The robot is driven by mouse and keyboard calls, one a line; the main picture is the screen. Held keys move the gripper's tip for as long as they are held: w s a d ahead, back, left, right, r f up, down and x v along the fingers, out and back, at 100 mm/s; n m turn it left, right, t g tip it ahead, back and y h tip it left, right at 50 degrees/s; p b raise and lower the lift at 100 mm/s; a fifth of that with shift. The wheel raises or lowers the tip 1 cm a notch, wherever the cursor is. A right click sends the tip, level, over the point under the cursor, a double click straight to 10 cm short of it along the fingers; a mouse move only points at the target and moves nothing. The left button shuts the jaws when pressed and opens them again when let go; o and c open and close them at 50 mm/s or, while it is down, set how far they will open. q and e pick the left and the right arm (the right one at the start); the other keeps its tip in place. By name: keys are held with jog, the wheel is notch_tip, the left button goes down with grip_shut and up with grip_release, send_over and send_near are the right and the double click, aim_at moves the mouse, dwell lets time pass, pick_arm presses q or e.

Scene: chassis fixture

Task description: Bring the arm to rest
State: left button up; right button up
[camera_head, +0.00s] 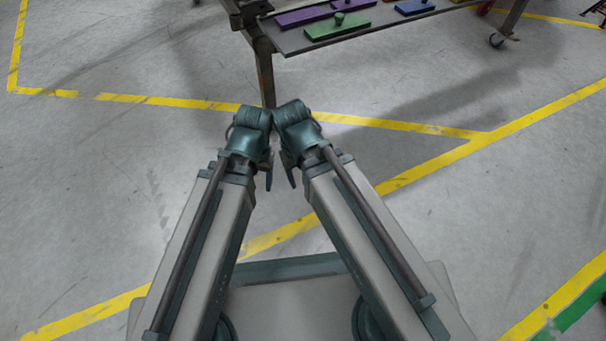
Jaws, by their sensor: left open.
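My two arms reach forward from the base, and their wrists come together at the middle of the view. My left gripper (268,181) is mostly hidden under its wrist; only a dark finger tip shows below it, open with nothing visible in it. My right gripper (291,180) is beside it, also mostly hidden, with one finger tip showing; whether it is open cannot be told. Both are over bare floor, short of the table (290,48) at the top. I cannot tell whether the two wrists touch.
A green plate with a knob (337,28), a purple plate (303,17) and a blue plate (414,7) lie on the table. A table leg (266,78) stands just beyond my wrists. Grey floor with yellow lines (405,125) is free on both sides.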

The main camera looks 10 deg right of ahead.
notch_tip(320, 180, up, 50)
jog(key=p, duration=4.9)
jog(key=shift+f, duration=0.25)
